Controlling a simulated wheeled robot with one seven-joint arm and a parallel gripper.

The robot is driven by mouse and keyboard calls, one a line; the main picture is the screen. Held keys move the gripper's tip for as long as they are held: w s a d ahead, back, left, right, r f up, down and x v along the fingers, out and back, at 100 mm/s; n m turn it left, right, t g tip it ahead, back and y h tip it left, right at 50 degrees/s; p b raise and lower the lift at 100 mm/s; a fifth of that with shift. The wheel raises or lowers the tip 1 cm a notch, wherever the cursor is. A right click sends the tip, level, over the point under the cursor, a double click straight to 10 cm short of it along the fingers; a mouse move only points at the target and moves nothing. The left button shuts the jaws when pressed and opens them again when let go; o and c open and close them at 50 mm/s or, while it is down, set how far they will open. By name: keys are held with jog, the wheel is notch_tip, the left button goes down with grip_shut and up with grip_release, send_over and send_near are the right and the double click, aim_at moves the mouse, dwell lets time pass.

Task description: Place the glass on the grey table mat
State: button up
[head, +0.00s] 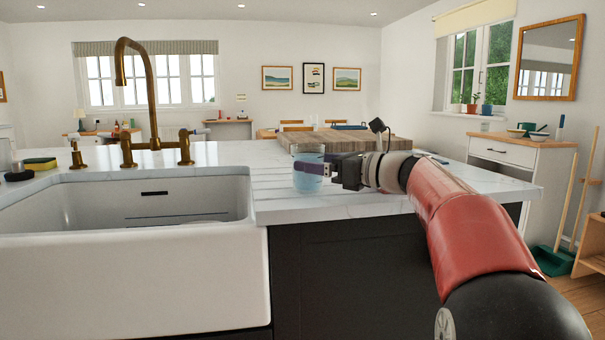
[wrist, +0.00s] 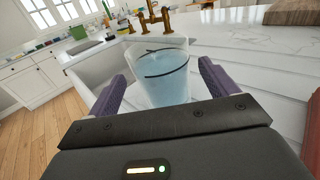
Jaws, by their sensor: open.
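The glass (head: 308,182) is clear with a bluish lower part. It appears to stand upright on the white marble counter, just right of the sink. My gripper (head: 312,168) is open at the glass, with one purple finger across its near side. In the wrist view, the glass (wrist: 158,82) is between the two spread fingers of my gripper (wrist: 163,72). I cannot tell whether either finger touches it. I cannot make out the grey table mat in either view.
The white sink (head: 130,250) and brass tap (head: 150,95) are to the left. A thick wooden board (head: 335,140) lies on the counter (head: 440,180) behind the glass. A white cabinet (head: 520,165) with bowls stands at the right. Wooden floor shows beyond the counter.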

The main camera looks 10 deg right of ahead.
jog(key=x, duration=0.5)
jog(key=shift+w+f, duration=0.15)
jog(key=shift+f, duration=0.25)
jog(key=shift+c, duration=0.5)
jog(key=c, duration=1.2)
jog(key=shift+c, duration=0.8)
jog(key=shift+r+p, duration=0.2)
jog(key=shift+p, duration=0.1)
